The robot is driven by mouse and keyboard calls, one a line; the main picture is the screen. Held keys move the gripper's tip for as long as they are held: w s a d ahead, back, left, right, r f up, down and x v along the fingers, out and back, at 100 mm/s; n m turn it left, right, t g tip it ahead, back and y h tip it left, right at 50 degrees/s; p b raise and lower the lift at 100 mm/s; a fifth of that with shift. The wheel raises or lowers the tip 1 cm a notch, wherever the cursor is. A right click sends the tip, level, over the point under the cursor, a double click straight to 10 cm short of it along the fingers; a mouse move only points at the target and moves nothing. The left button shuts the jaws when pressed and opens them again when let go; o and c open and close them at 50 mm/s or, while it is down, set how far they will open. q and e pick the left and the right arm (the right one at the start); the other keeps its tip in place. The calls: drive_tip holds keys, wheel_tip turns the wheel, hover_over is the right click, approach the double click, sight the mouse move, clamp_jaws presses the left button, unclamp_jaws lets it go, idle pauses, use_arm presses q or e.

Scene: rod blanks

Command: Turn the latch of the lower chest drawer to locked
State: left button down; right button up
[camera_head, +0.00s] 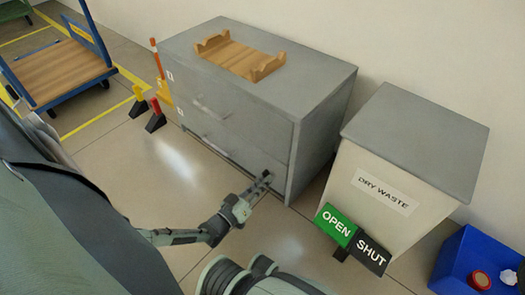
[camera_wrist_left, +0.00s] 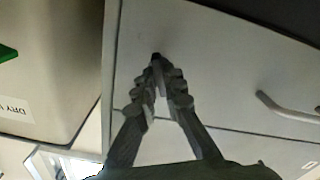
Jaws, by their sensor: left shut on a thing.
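The grey chest (camera_head: 262,112) stands against the wall, with its drawer fronts facing lower left. The lower drawer front (camera_head: 245,152) sits below the upper drawer front (camera_head: 215,112). My left gripper (camera_head: 266,178) is at the lower right part of the chest front. In the left wrist view, its fingers (camera_wrist_left: 162,72) are shut on a small dark latch (camera_wrist_left: 156,56) on the pale drawer front (camera_wrist_left: 215,60). The fingers cover most of the latch, so I cannot tell which way it points. My right gripper is not in view.
A wooden cradle (camera_head: 240,56) rests on the chest. To the right stand a dry waste bin (camera_head: 365,175), an OPEN/SHUT sign (camera_head: 352,238) and a blue crate (camera_head: 455,255). A blue cart (camera_head: 60,72) and small colored stands (camera_head: 155,116) are left. Floor before the chest is clear.

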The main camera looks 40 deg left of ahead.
use_arm(q)
drive_tip(key=n, duration=1.2)
drive_tip(key=shift+n, duration=0.3)
idle(0.3)
drive_tip(key=c, duration=1.6)
unclamp_jaws()
drive_tip(key=shift+r, duration=0.15)
